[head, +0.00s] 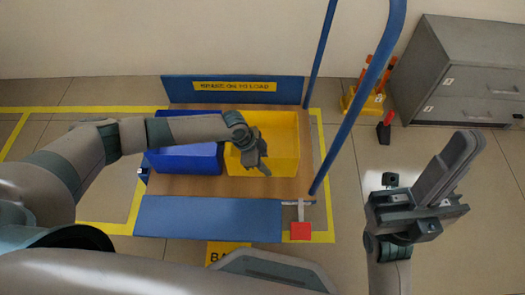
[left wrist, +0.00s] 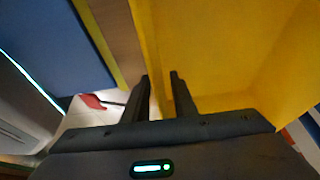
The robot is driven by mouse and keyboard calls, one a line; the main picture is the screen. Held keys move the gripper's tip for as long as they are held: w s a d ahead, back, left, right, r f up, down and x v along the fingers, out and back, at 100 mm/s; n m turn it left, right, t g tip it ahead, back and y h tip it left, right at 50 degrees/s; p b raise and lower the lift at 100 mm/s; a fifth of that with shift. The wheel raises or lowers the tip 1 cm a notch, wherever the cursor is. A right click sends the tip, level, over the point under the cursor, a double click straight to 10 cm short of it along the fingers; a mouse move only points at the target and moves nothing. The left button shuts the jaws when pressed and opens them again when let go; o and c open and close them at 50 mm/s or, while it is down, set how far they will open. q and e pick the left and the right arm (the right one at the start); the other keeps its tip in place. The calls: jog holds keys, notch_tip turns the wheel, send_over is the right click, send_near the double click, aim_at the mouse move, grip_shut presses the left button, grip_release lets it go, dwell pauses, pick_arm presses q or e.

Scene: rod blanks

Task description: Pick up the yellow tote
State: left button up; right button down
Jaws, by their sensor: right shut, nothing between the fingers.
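The yellow tote (head: 285,135) stands on the brown deck of a cart, open at the top and apparently empty. My left gripper (head: 264,168) is at the tote's near side in the head view. In the left wrist view the two fingers (left wrist: 161,80) are apart, with the yellow tote wall (left wrist: 158,50) between and ahead of them. I cannot tell whether either finger touches the wall. My right gripper (head: 462,150) is shut and empty, held up over the floor at the right, away from the tote.
A blue tote (head: 185,158) stands left of the yellow one, partly behind my left arm. The cart has a blue back panel (head: 180,90), blue front panel (head: 205,218) and blue posts (head: 350,135). A grey cabinet (head: 460,70) stands at the back right. Floor at right is mostly clear.

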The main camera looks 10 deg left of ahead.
dwell(0.4)
pick_arm(q)
grip_shut()
dwell(1.2)
jog(key=shift+w, duration=0.1)
